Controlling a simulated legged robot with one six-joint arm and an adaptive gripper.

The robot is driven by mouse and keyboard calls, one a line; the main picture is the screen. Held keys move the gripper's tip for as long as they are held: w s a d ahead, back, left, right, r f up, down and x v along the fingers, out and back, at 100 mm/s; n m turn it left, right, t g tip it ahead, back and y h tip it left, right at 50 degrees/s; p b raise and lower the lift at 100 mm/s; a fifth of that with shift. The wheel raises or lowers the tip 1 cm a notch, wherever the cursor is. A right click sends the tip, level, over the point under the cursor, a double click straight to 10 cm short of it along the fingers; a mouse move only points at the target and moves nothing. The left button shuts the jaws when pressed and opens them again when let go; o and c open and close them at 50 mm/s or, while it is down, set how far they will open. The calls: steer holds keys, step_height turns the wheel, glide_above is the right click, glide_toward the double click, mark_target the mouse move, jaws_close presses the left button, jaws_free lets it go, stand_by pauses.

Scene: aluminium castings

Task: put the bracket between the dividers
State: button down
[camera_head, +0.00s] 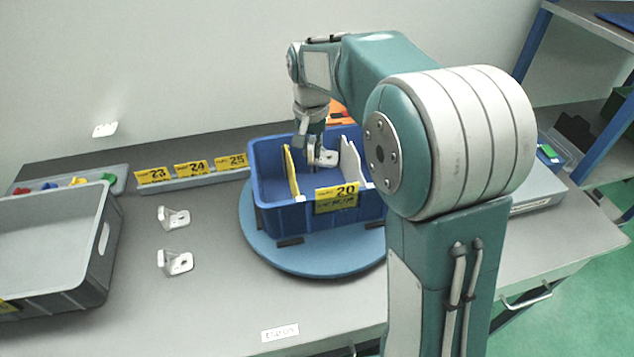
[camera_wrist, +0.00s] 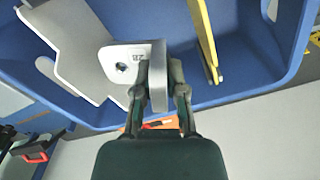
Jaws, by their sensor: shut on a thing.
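The bracket (camera_head: 326,157), a pale metal angle piece with a hole in its plate, is held by my gripper (camera_head: 311,148) inside the blue bin (camera_head: 285,219) labelled 20. In the wrist view both fingers (camera_wrist: 159,80) are shut on one flange of the bracket (camera_wrist: 118,64). The yellow divider (camera_head: 291,172) is to its left and the pale grey divider (camera_head: 351,164) to its right in the head view. In the wrist view the grey divider (camera_wrist: 72,42) is close beside or behind the bracket and the yellow divider (camera_wrist: 204,38) stands apart. I cannot tell if the bracket touches the floor.
The bin stands on a round blue turntable (camera_head: 312,262). Two similar brackets (camera_head: 173,217) (camera_head: 175,262) lie on the table to the left. A grey crate (camera_head: 60,270) is at far left. Yellow number cards (camera_head: 192,168) stand behind. The table front is mostly clear.

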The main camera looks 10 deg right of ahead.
step_height(320, 180, down, 9)
steer(key=shift+a+r, duration=0.1)
steer(key=shift+r, duration=0.1)
steer(key=shift+f, duration=0.6)
steer(key=c, duration=0.7)
jaws_free()
